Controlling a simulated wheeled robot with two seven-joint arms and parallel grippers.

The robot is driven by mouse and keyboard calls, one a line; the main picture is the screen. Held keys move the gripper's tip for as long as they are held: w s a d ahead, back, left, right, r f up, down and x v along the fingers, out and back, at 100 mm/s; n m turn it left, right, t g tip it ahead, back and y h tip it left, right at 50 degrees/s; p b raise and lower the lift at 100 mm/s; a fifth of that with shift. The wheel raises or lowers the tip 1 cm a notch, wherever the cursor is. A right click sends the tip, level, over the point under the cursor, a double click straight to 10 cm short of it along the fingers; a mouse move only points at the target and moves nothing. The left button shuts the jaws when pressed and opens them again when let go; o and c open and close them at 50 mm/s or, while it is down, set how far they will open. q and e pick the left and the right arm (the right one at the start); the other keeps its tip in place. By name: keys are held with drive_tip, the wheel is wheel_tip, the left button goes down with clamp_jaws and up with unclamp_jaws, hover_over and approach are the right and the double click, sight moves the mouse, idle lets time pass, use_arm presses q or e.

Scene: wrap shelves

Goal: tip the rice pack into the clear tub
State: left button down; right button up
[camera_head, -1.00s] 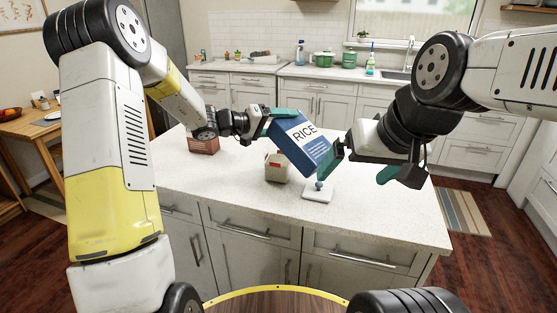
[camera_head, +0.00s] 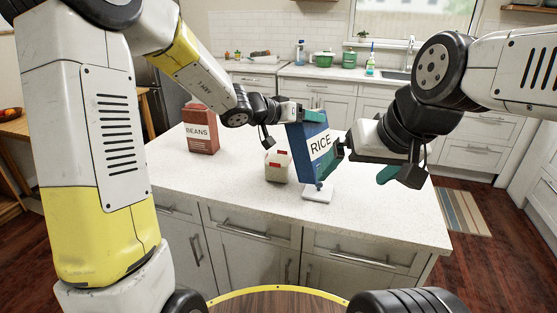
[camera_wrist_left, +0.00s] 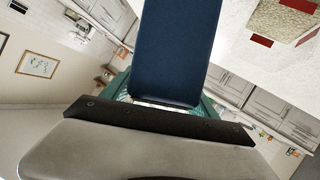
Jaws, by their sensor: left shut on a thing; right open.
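The blue rice pack (camera_head: 309,150) has a white label reading RICE and is held above the island, near upright with a slight tilt. My left gripper (camera_head: 292,113) is shut on its upper part. In the left wrist view the pack's plain blue side (camera_wrist_left: 177,50) stands between the green fingers. My right gripper (camera_head: 366,168) is open, with one green finger close beside the pack's right edge; I cannot tell whether they touch. I cannot make out a clear tub in either view.
A beige carton with red patches (camera_head: 278,166) stands left of the rice pack. A red beans box (camera_head: 201,130) is farther left. A small white block (camera_head: 319,195) with a blue-green piece sits below the pack. The island top (camera_head: 400,215) is clear at right.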

use_arm(q)
drive_tip(key=shift+s+d+r+m+t+y, duration=0.25)
drive_tip(key=shift+s+d+r+m, duration=0.2)
drive_tip(key=shift+s+d, duration=0.25)
drive_tip(key=shift+s+d+r+m+t+y, duration=0.2)
drive_tip(key=shift+s+d+r+m, duration=0.1)
drive_tip(key=shift+s+d+m, duration=0.35)
drive_tip(key=shift+s+d+r+m+t+y, duration=0.35)
drive_tip(key=shift+s+d, duration=0.25)
drive_tip(key=shift+d, duration=0.2)
